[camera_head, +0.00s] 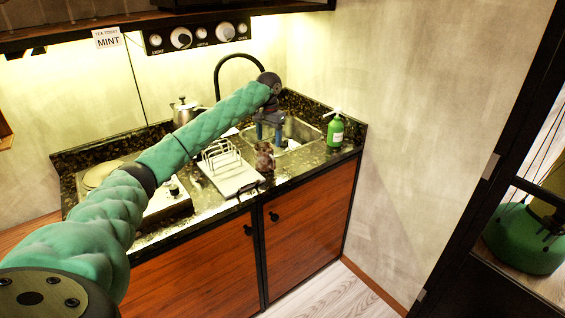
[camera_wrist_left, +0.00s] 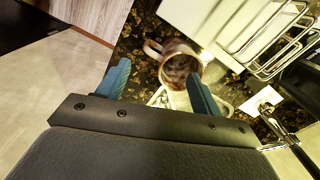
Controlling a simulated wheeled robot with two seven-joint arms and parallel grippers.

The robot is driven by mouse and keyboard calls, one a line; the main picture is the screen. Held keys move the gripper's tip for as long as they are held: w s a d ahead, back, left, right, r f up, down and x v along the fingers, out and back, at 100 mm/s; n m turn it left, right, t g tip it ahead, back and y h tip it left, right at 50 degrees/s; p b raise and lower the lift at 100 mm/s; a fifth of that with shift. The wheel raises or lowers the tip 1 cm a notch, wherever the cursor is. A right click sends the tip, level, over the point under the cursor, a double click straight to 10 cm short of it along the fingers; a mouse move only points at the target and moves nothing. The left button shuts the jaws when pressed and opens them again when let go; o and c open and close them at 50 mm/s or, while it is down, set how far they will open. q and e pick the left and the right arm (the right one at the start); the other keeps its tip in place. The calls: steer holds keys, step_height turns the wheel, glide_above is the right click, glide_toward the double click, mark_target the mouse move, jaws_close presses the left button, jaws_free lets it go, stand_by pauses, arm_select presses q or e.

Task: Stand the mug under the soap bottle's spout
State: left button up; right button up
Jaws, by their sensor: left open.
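The brown mottled mug (camera_head: 265,158) is on the dark counter, in front of the sink and beside the drying board. In the left wrist view the mug (camera_wrist_left: 182,68) shows its rim and inside, with its handle to the left. The green soap bottle (camera_head: 335,132) with a white pump top stands upright at the counter's right end, apart from the mug; I cannot tell exactly where its spout ends. My left gripper (camera_head: 268,138) has its blue fingers apart and empty, just behind the mug and over the sink side. In the left wrist view the mug lies beyond the fingertips (camera_wrist_left: 158,71).
A white board with a wire rack (camera_head: 222,155) is left of the mug. The sink (camera_head: 298,130) with a black arched faucet is behind. A kettle (camera_head: 183,110) stands farther left. Bare counter (camera_head: 310,162) lies between mug and bottle, close to the front edge.

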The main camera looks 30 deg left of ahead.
arm_select(q)
steer(key=m+p, duration=0.1)
steer(key=p, duration=0.2)
glide_above(271, 167)
step_height(271, 167, down, 7)
steer(key=shift+s+r, duration=0.1)
steer(key=shift+s, duration=0.05)
step_height(271, 167, down, 4)
steer(key=shift+d+r+p, duration=0.1)
steer(key=shift+p, duration=1.05)
steer(key=shift+f, duration=0.75)
steer(key=c, duration=1.2)
jaws_close()
arm_select(e)
steer(key=s+d+f, duration=0.3)
steer(key=d+f, duration=0.1)
steer(key=f, duration=0.8)
steer(key=shift+s+t+h, duration=0.2)
steer(key=shift+t+h, duration=0.1)
steer(key=shift+t, duration=0.1)
arm_select(q)
steer(key=shift+r, duration=0.1)
